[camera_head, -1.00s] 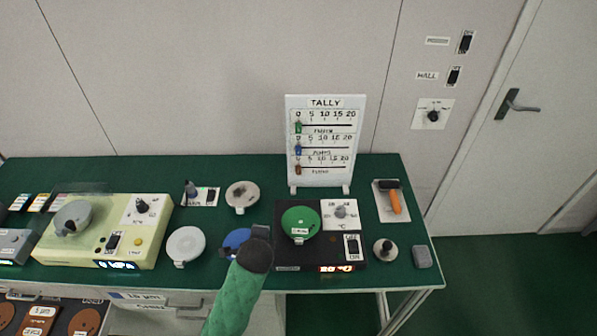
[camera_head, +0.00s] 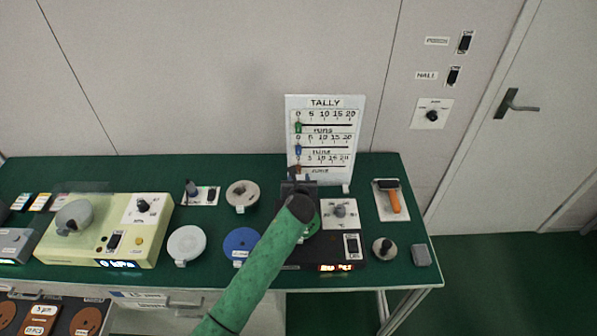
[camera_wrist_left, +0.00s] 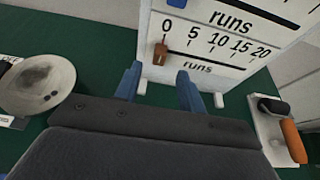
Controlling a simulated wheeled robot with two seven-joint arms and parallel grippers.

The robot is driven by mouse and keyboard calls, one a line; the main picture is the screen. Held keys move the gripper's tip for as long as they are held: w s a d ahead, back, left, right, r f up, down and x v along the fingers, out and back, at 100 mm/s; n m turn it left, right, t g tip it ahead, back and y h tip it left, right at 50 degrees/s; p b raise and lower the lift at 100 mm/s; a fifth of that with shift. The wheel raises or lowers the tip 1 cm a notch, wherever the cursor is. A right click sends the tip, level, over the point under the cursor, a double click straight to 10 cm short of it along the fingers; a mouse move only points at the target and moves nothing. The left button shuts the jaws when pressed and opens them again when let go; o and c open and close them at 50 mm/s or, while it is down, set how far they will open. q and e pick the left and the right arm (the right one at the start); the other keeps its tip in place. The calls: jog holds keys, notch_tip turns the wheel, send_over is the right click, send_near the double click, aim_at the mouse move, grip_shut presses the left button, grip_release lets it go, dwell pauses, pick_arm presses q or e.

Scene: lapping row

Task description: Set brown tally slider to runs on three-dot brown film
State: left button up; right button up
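The white tally board (camera_head: 325,104) stands at the back of the bench with green, blue and brown sliders on three scales. The brown slider (camera_wrist_left: 160,53) is on the lowest scale, at or just left of 0. In the head view it (camera_head: 296,169) shows just above my gripper. My left gripper (camera_wrist_left: 159,82) is open and empty, its two blue fingers apart, pointing at the board below the brown slider and not touching it. Brown discs (camera_head: 86,320) lie in the drawer at lower left; their dots are too small to count. My right gripper is out of view.
A black unit with a green disc (camera_head: 313,224) lies under my left arm. A blue disc (camera_head: 240,243) and white disc (camera_head: 186,243) lie left of it. An orange-handled tool (camera_head: 394,199) lies right of the board. A grey disc (camera_wrist_left: 38,84) is left of the gripper.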

aim_at(299, 171)
pick_arm(q)
jog(key=shift+p+x, duration=0.75)
jog(key=shift+x, duration=2.05)
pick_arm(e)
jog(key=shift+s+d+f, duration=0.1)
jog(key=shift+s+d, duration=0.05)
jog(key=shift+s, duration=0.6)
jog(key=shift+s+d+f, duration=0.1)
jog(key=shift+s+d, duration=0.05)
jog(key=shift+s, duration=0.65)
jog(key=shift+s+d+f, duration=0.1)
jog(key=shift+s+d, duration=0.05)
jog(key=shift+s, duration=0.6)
pick_arm(q)
grip_shut()
